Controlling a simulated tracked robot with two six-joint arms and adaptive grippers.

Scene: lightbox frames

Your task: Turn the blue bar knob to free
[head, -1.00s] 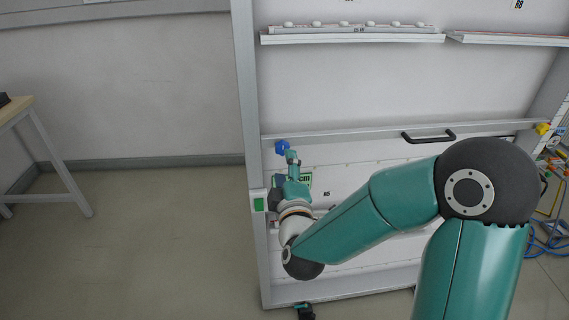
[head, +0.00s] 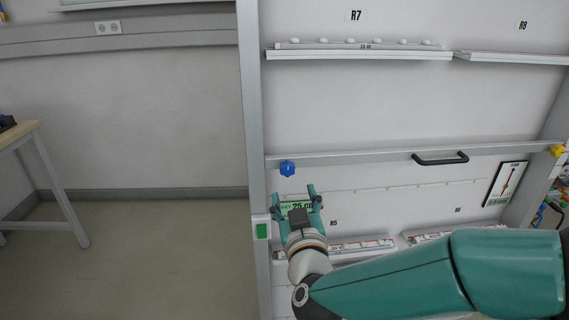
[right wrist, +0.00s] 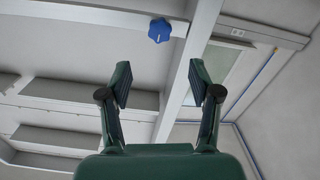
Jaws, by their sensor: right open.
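The blue knob (head: 287,168) is a small lobed knob at the left end of the pale horizontal bar (head: 350,155) across the frame. It also shows in the right wrist view (right wrist: 160,29), beyond the fingertips. My right gripper (head: 295,192) is just below the knob in the head view, fingers pointing up and spread apart. In the right wrist view the jaws (right wrist: 160,78) are open and empty, with a visible gap between them and the knob. My left gripper is not in view.
A yellow knob (head: 557,151) sits at the bar's right end, and a black handle (head: 440,158) is on the bar. Shelves lie above and below. Open floor and a table (head: 20,135) are at left.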

